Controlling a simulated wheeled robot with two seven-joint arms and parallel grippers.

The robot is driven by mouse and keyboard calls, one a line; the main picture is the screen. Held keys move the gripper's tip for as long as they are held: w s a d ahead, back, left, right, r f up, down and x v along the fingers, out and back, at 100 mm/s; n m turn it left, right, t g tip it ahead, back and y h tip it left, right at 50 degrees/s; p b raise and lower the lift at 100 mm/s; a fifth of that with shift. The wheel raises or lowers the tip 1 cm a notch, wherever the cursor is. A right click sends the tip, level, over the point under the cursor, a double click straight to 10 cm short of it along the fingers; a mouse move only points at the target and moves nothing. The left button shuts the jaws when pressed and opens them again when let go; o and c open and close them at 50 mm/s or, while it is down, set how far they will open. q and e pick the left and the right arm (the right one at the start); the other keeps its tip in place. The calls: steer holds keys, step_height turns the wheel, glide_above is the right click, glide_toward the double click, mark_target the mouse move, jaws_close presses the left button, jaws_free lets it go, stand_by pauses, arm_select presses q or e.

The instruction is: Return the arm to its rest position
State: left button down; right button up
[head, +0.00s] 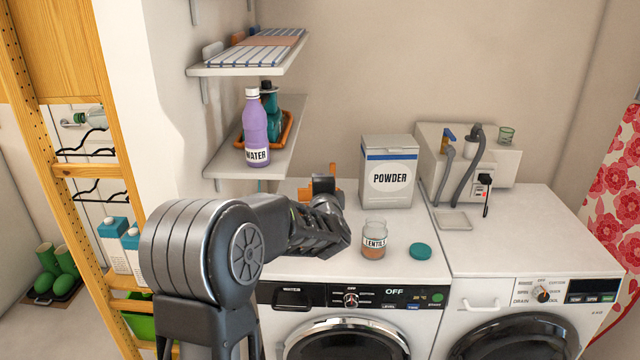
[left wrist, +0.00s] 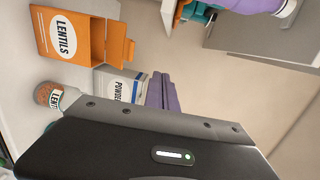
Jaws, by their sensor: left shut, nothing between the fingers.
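My left arm reaches in from the lower left of the head view, over the left washing machine. My left gripper (head: 324,187) is at the arm's far end, partly hidden by my own wrist. In the left wrist view its purplish fingers (left wrist: 161,90) are together with nothing between them. The gripper is apart from the lentils jar (head: 373,240) and the powder box (head: 388,172). My right gripper is in neither view.
An orange lentils box (left wrist: 66,36) stands close to the gripper, mostly hidden in the head view. A green lid (head: 420,251) lies right of the open jar. A purple water bottle (head: 256,130) stands on the lower shelf (head: 285,150). The right machine's top is mostly clear.

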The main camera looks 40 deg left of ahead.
arm_select(q)
steer(key=shift+s, duration=0.2)
steer(key=shift+d, duration=0.1)
stand_by(0.4)
steer(key=s+d+f+n+g+h, duration=0.1)
steer(key=d+f+n+h, duration=0.4)
steer(key=d+f, duration=0.85)
steer(key=s+d+f+n+g+h, duration=0.2)
steer(key=d+f+n+h, duration=0.25)
steer(key=d+f, duration=0.85)
steer(key=s+d+f+g+h, duration=0.2)
steer(key=s+d+f, duration=0.4)
steer(key=s, duration=0.4)
steer(key=s+d+f+n+g+h+b, duration=0.1)
steer(key=s+d+f+g, duration=0.3)
steer(key=s+f, duration=0.5)
steer(key=s+d+f+g+h, duration=0.2)
steer(key=s+d+f+h, duration=0.1)
steer(key=s+d+f, duration=0.5)
steer(key=s+d, duration=0.1)
steer(key=s, duration=0.2)
steer(key=shift+s+n+g, duration=0.15)
steer(key=shift+n+g, duration=0.2)
steer(key=shift+g, duration=0.05)
